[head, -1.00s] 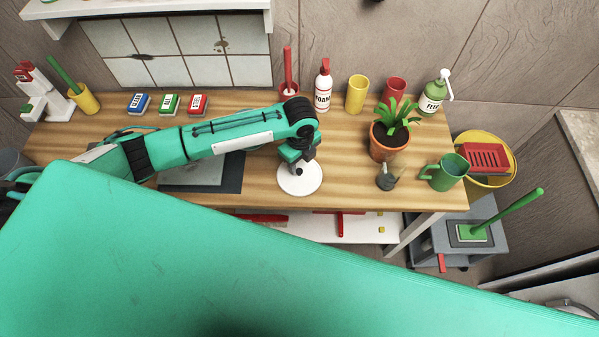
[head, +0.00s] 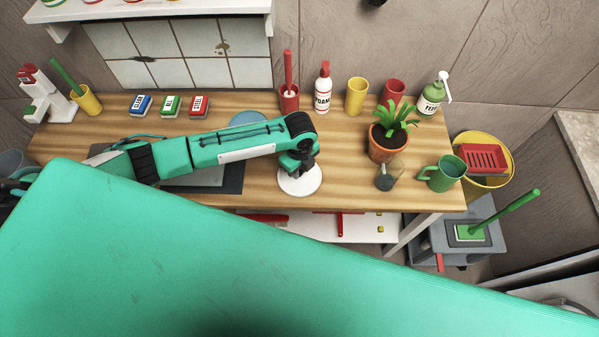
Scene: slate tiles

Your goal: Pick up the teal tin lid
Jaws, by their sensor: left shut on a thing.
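My left gripper (head: 298,167) is over a round white disc (head: 300,186) near the front edge of the wooden table. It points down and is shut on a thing. The gripper and wrist hide nearly all of what is between the fingers, and its lid shape cannot be made out here. The held thing fits the teal tin lid only by its place at the fingers. A flat blue round thing (head: 248,118) shows partly behind my left forearm. My right gripper is not in view.
On the table (head: 345,190), a potted plant (head: 388,145), a dark small pot (head: 387,177) and a green mug (head: 443,173) stand right of the gripper. A red holder (head: 289,98) and foam bottle (head: 323,90) stand behind. A dark mat (head: 232,180) lies left.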

